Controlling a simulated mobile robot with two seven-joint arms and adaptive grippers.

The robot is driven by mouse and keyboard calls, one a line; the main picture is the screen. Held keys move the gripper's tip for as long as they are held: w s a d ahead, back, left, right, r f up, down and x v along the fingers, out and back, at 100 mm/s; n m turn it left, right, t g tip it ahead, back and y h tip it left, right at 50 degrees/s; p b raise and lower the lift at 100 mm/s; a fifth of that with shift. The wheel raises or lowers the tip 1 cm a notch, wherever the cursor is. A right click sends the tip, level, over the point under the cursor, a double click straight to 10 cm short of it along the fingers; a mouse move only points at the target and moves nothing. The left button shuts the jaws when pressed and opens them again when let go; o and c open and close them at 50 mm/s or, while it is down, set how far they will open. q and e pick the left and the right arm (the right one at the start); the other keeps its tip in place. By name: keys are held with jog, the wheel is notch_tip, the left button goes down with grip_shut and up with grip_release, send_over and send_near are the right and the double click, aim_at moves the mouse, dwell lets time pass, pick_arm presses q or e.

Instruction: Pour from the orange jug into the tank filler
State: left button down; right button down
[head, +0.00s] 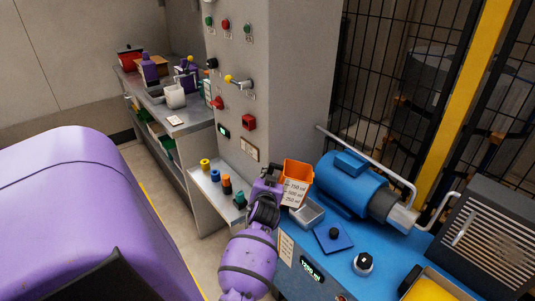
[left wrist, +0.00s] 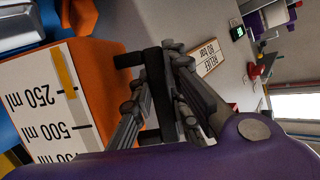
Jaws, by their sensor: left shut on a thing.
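The orange jug (head: 298,169) is at the left end of the blue tank top in the head view, its white ml label facing me. It looks roughly upright. My left gripper (head: 268,182) is at the jug's left side. In the left wrist view, its fingers (left wrist: 160,100) are shut on a dark handle beside the jug's orange wall (left wrist: 100,65). A square metal-rimmed opening (head: 306,213), which looks like the tank filler, is just below the jug in the picture. I cannot see the liquid level or whether the jug touches anything. My right gripper is not in view.
A blue plate with a black knob (head: 334,236) lies right of the opening. A blue motor (head: 352,184) stands behind. A lit ml display (head: 312,269) is on the tank's front.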

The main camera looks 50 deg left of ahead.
pick_arm(q)
jog(key=shift+w+d+f+n+h+b, duration=0.15)
jog(key=shift+f+n, duration=0.2)
jog(key=shift+f, duration=0.2)
jog(key=shift+w+d+f+n+h+b, duration=0.1)
jog(key=shift+d+f+n+h+b, duration=0.05)
jog(key=shift+f+n, duration=0.3)
jog(key=shift+w+d+f+t, duration=0.2)
jog(key=shift+f+t, duration=0.1)
jog(key=shift+f, duration=0.2)
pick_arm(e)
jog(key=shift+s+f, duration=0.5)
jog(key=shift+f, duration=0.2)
